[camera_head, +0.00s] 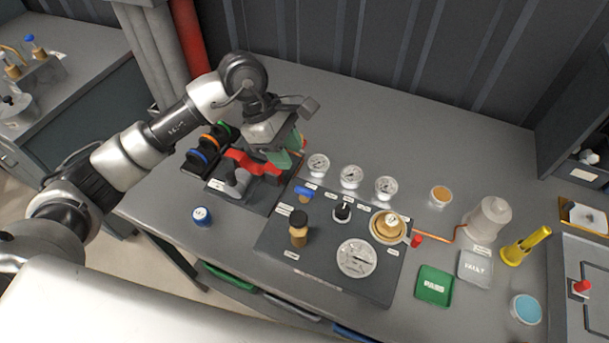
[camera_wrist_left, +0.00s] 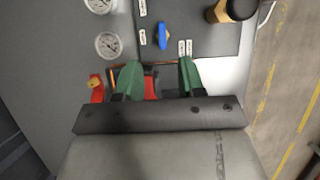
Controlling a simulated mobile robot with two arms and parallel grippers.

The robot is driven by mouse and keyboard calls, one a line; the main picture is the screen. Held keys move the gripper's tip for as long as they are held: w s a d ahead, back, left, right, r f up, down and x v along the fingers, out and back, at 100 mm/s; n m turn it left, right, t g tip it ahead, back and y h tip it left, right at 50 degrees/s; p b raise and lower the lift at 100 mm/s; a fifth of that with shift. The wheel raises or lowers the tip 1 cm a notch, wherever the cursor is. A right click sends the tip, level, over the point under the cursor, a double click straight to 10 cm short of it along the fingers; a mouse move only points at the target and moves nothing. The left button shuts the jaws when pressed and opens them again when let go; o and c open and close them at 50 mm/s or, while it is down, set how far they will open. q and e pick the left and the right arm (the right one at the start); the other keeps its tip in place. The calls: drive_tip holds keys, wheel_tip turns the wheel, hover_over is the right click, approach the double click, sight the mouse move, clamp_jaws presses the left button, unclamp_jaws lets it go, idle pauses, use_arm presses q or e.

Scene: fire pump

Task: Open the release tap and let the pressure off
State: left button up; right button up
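A dark panel (camera_head: 325,270) on the bench carries a small blue tap handle (camera_head: 304,191), a black knob (camera_head: 342,211) and a brass cap (camera_head: 390,226). A red-ended piece (camera_head: 416,241) sits at its right edge. The labels are too small to read, so I cannot tell which is the release tap. The blue handle also shows in the left wrist view (camera_wrist_left: 162,36). My left gripper (camera_head: 290,150) has green fingers and is above the red pump part (camera_head: 258,165), behind and left of the blue handle. In the left wrist view its fingers (camera_wrist_left: 160,68) are apart. My right gripper is not in view.
Three small gauges (camera_head: 351,176) stand along the panel's back and a large gauge (camera_head: 357,258) at its front. A black-topped brass fitting (camera_head: 298,230) rises near the blue handle. PASS (camera_head: 435,286) and FAULT (camera_head: 475,267) tiles lie right. The bench behind the gauges is clear.

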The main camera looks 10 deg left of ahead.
sight(304, 188)
use_arm(q)
drive_tip(key=shift+y, duration=0.3)
drive_tip(key=p+x, duration=0.1)
drive_tip(key=x, duration=0.4)
drive_tip(key=p+x, duration=0.2)
drive_tip(key=x, duration=0.2)
drive_tip(key=shift+s+a+f, duration=0.1)
drive_tip(key=shift+s+f, duration=0.05)
drive_tip(key=shift+f, duration=0.65)
drive_tip(key=shift+c, duration=0.4)
clamp_jaws()
